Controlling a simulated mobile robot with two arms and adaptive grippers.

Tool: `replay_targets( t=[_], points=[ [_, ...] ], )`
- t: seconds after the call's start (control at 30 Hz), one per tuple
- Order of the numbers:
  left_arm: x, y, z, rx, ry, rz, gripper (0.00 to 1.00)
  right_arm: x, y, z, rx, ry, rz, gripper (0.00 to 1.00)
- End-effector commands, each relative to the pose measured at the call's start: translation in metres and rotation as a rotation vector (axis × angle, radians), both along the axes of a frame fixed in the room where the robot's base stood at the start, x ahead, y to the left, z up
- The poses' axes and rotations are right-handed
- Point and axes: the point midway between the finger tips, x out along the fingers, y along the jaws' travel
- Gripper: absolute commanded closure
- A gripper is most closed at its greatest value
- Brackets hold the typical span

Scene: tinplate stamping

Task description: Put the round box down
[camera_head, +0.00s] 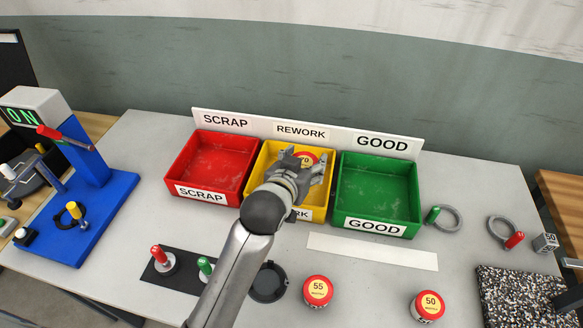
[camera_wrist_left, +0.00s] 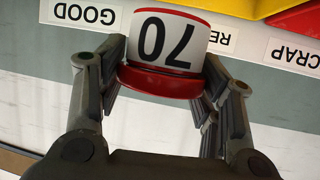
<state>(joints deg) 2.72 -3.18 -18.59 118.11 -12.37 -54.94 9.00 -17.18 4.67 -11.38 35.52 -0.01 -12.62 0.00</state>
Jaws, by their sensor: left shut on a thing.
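The round box (camera_head: 307,157), with a red rim and yellow top label, is held over the yellow REWORK bin (camera_head: 263,150). In the left wrist view the round box (camera_wrist_left: 165,40) shows a white side with a black "70", upside down. My left gripper (camera_head: 303,162) is shut on it, with a finger on each side. In the head view my gripper and arm hide part of the box and much of the bin's inside and front. How far the box is above the bin floor I cannot tell. My right gripper is not in view.
The red SCRAP bin (camera_head: 212,160) and green GOOD bin (camera_head: 377,190) flank the yellow one; both look empty. A sign board (camera_head: 340,137) stands behind. Round boxes "55" (camera_head: 318,291) and "50" (camera_head: 428,306) are in front. A blue press (camera_head: 90,205) stands left.

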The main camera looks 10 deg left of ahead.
Motion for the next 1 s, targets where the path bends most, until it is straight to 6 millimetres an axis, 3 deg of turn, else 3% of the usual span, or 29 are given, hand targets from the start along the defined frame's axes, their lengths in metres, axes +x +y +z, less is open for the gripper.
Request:
replay_targets(
  t=[0.17, 0.4, 0.77, 1.0],
  points=[
    [0.034, 0.019, -0.014, 0.002, 0.0, 0.002, 0.64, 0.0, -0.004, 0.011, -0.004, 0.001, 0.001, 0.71],
    [0.059, 0.033, -0.052, 0.001, 0.002, 0.001, 0.64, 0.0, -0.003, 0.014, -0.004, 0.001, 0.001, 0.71],
    [0.075, 0.042, -0.075, -0.001, 0.0, 0.001, 0.64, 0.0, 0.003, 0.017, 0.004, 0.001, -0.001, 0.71],
    [0.074, 0.041, -0.102, -0.003, 0.001, 0.0, 0.64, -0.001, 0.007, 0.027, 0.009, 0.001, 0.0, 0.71]
  ],
)
